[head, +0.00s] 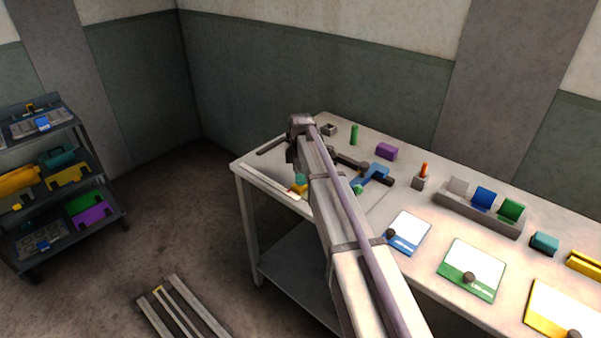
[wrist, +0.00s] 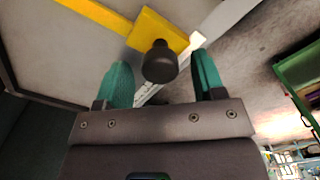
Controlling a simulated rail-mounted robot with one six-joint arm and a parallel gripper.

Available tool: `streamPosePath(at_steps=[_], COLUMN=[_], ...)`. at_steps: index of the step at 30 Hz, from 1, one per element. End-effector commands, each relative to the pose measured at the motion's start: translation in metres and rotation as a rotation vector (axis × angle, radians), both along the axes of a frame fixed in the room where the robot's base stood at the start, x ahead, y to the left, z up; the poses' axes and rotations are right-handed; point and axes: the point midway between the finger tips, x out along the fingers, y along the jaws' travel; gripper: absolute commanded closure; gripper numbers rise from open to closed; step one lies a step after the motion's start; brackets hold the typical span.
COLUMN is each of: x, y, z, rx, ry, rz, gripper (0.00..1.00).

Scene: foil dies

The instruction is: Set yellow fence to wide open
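The yellow fence shows in the wrist view as a yellow block (wrist: 158,30) with a dark round knob (wrist: 160,62). A yellow strip (wrist: 95,14) runs up and left from near the block. My gripper (wrist: 162,72) is open, with one teal finger on each side of the knob and gaps on both sides. How deep the fingertips reach beside the knob is unclear. A pale marked scale (wrist: 188,57) runs along the edge by the block. In the head view, a small yellow patch of the block (head: 298,190) shows at the table's left end; my arm hides much of that area.
A blue clamp-like part (head: 373,174), purple block (head: 386,151) and green cylinder (head: 354,134) stand close to my arm. Boards with knobs, such as the blue-edged one (head: 409,232), lie further right. A grey shelf cart (head: 72,215) stands at left across open floor.

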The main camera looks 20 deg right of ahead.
Motion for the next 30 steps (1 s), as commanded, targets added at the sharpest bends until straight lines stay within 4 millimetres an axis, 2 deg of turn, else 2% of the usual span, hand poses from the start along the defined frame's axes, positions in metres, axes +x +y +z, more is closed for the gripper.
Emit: streamPosePath(at_steps=[5, 8, 11, 18, 21, 24, 30], x=[0.0, 0.0, 0.0, 0.0, 0.0, 0.0, 0.0], y=[0.0, 0.0, 0.0, 0.0, 0.0, 0.0, 0.0], z=[0.001, 0.008, 0.024, 0.085, 0.104, 0.111, 0.108], rx=[0.0, 0.0, 0.0, 0.0, 0.0, 0.0, 0.0], ry=[0.0, 0.0, 0.0, 0.0, 0.0, 0.0, 0.0], rz=[0.0, 0.0, 0.0, 0.0, 0.0, 0.0, 0.0], gripper=[0.37, 0.37, 0.37, 0.37, 0.37, 0.37, 0.37])
